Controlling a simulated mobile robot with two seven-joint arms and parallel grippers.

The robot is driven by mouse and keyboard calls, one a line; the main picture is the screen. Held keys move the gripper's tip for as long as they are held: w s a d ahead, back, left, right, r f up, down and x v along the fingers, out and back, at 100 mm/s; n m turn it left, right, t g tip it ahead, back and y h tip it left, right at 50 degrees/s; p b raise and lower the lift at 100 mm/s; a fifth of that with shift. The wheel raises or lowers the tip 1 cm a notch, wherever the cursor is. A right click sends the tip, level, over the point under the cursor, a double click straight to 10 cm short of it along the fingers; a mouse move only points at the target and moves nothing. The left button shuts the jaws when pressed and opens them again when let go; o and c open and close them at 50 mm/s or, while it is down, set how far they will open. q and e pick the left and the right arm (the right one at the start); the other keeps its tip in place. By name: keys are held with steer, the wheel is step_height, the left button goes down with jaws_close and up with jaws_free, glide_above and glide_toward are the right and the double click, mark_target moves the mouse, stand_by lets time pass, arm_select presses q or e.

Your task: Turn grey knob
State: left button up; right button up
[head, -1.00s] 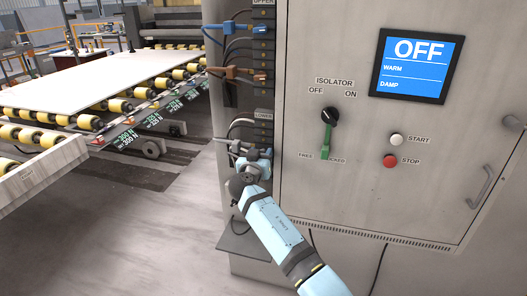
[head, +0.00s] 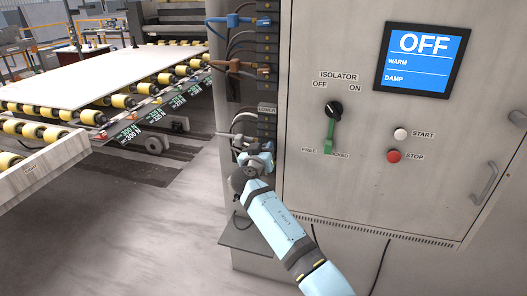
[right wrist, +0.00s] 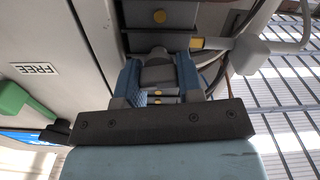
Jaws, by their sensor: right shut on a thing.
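The isolator knob (head: 333,110) is a dark, nearly black knob with a pale mark, on the cabinet door between the OFF and ON labels. A green lever (head: 330,134) hangs just below it, above the FREE and LOCKED labels; the lever also shows in the right wrist view (right wrist: 18,101). My right gripper (head: 246,151) is left of the knob and lever, at the lower connector strip. In the right wrist view its blue fingers (right wrist: 157,82) are shut on a grey plug-like part (right wrist: 157,71). My left gripper is not in view.
A blue plug (head: 232,20) and a brown plug (head: 238,68) with cables sit in the strip above. The cabinet (head: 350,190) also carries an OFF display (head: 417,58), a white START button (head: 400,134) and a red STOP button (head: 394,156). A roller conveyor with a slab (head: 110,75) stands left.

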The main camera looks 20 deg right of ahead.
steer(key=n+b, duration=0.1)
steer(key=n, duration=0.1)
steer(key=shift+f+n, duration=0.1)
steer(key=shift+n, duration=0.2)
steer(key=n, duration=0.2)
steer(key=shift+n, duration=0.3)
steer(key=n, duration=0.2)
steer(key=shift+w+a+n, duration=0.1)
steer(key=shift+n, duration=0.3)
steer(key=n, duration=0.3)
steer(key=shift+n+p, duration=0.3)
steer(key=n+p, duration=0.1)
steer(key=n, duration=0.1)
steer(key=shift+n, duration=0.4)
steer(key=n+p, duration=0.2)
steer(key=n, duration=0.1)
steer(key=shift+n, duration=0.3)
steer(key=n+p, duration=0.3)
steer(key=n, duration=0.2)
steer(key=shift+p, duration=0.3)
steer(key=shift+f+n+p, duration=0.1)
steer(key=shift+n+p, duration=0.25)
steer(key=shift+n, duration=0.65)
steer(key=shift+f+n, duration=0.1)
steer(key=shift+n, duration=1.6)
